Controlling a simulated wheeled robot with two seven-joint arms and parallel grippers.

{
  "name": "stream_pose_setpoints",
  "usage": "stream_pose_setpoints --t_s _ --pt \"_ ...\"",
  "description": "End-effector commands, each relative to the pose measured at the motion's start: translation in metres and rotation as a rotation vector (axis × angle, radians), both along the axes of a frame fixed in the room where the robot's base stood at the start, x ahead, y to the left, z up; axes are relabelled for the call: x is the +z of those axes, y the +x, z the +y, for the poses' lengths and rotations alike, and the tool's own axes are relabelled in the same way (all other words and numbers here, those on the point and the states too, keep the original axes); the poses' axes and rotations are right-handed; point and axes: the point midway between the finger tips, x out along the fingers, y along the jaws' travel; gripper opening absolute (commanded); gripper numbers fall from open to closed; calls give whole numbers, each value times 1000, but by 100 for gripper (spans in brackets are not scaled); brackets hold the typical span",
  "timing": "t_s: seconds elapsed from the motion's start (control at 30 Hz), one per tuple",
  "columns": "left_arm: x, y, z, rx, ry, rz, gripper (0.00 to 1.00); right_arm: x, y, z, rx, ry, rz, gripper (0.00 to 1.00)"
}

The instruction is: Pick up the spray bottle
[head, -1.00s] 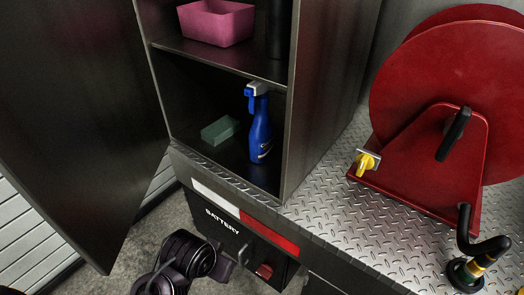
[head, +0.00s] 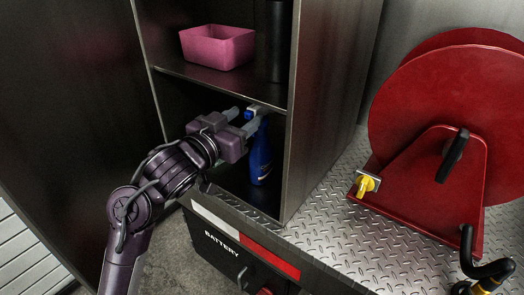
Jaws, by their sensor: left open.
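The blue spray bottle (head: 261,160) stands upright on the lower shelf of the open metal cabinet, near its right wall. My left gripper (head: 243,115) reaches into that compartment from the left, at the height of the bottle's spray head. Its jaws are open, with the fingers pointing at the bottle's top and partly covering it. I cannot tell whether a finger touches the bottle. The green block seen earlier on that shelf is hidden behind my gripper. My right gripper is not in view.
The cabinet's right wall (head: 328,100) stands close beside the bottle, and a shelf with a pink bin (head: 217,46) and a dark cylinder (head: 278,40) lies above. The open door (head: 70,110) is at left. A red hose reel (head: 450,120) stands on the tread plate at right.

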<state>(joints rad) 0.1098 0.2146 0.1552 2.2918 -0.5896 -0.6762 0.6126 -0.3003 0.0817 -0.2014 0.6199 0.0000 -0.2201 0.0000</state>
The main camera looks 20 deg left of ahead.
Motion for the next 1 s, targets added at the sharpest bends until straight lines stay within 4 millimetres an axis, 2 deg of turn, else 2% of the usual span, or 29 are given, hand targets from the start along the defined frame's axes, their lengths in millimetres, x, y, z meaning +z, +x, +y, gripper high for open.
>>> stream_pose_setpoints --t_s 0.2,0.33,0.63,1.0 --pt "4 28 -16 0 -4 2 47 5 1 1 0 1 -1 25" --pt "3 43 -20 1 -1 2 47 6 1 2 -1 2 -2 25" --pt "2 47 -21 2 1 2 47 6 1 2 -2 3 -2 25" --pt "2 47 -21 2 1 3 0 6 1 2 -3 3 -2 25"
